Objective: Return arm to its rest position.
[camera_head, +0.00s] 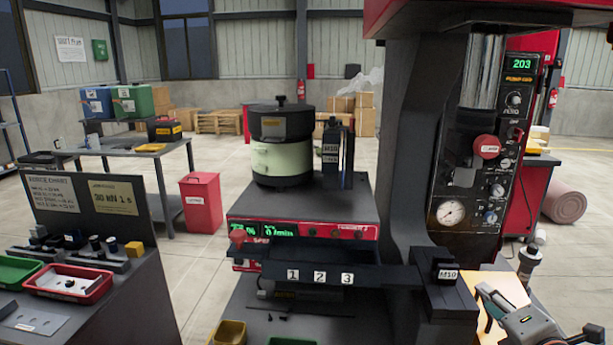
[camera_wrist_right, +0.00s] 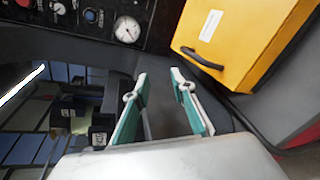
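My right gripper (camera_head: 492,298) is at the lower right of the head view, just right of the black block labelled M10 (camera_head: 447,275). In the right wrist view my right gripper (camera_wrist_right: 158,82) shows two teal-padded fingers set apart, with nothing between them. The gripper is open and empty. My left gripper and left arm are not in view. The bowl feeder (camera_head: 282,145) stands on a red and black base (camera_head: 350,232) in the middle of the head view, well away from the right gripper.
The dark press column (camera_head: 405,140) and its gauge panel (camera_head: 470,190) rise behind the right gripper. In the right wrist view a yellow panel with a black handle (camera_wrist_right: 245,45) lies beyond the fingers. A side bench with a red tray (camera_head: 68,283) stands at left. Open floor lies between.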

